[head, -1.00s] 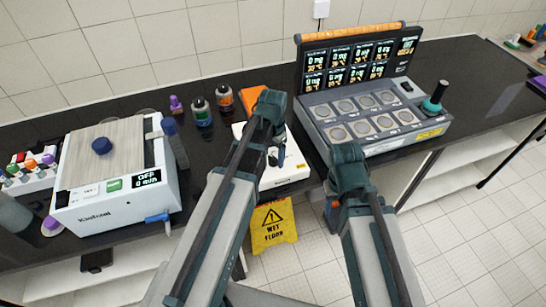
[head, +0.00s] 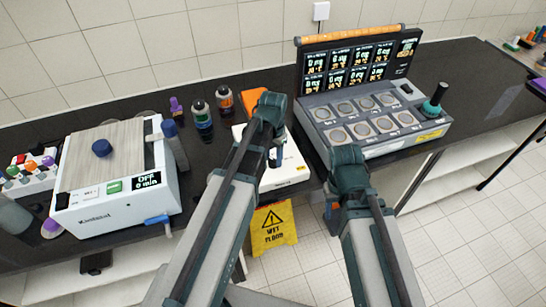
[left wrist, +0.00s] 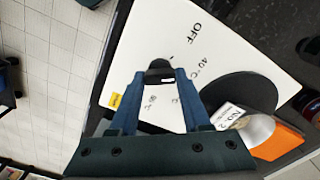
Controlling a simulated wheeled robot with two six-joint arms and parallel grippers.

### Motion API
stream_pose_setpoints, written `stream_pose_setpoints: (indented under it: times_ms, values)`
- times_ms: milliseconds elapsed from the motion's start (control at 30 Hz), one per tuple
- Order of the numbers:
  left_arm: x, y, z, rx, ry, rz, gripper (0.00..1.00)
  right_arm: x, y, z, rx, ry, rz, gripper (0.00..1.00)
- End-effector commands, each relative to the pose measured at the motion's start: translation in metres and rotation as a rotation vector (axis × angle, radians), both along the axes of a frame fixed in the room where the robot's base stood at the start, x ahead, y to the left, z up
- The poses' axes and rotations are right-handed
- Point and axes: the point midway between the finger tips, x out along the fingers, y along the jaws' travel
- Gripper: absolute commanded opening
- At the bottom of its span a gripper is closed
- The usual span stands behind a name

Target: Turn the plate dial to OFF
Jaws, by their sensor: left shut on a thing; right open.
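The white hot plate (head: 292,172) stands at the middle of the bench's front edge, partly behind my left arm. In the left wrist view its white face (left wrist: 150,30) carries an OFF mark and temperature marks, beside a dark round heating surface (left wrist: 245,92). My left gripper (left wrist: 160,74) is shut on the small black plate dial (left wrist: 159,66); in the head view the gripper (head: 276,157) is over the plate. The dial's pointer direction cannot be told. My right gripper (head: 333,210) is open and empty, low in front of the bench and mostly hidden by its arm.
A shaker (head: 120,212) stands to the left and a multi-position heater with a display (head: 375,150) to the right. A wet floor sign (head: 270,228) stands below.

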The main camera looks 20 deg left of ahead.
Motion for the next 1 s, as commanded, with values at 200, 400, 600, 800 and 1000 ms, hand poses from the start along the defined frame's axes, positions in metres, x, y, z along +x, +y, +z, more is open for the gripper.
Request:
stream_pose_setpoints:
  times_ms: [200,400,600,800,1000]
  values:
    - [-0.0001,-0.0002,-0.0001,0.0,0.0,0.189,0.0,0.0,0.0,-0.0001,0.0,0.0,0.0,0.5]
    - [-0.0001,-0.0003,-0.0001,0.0,0.0,0.368,0.0,0.0,0.0,-0.0001,0.0,0.0,0.0,0.5]
    - [-0.0001,-0.0005,-0.0001,0.0,0.0,0.523,0.0,0.0,0.0,-0.0001,0.0,0.0,0.0,0.5]
    - [-0.0001,-0.0006,-0.0001,0.0,0.0,0.639,0.0,0.0,0.0,-0.0001,0.0,0.0,0.0,0.5]
    - [-0.0001,-0.0006,-0.0001,0.0,0.0,0.71,0.0,0.0,0.0,-0.0001,0.0,0.0,0.0,0.5]
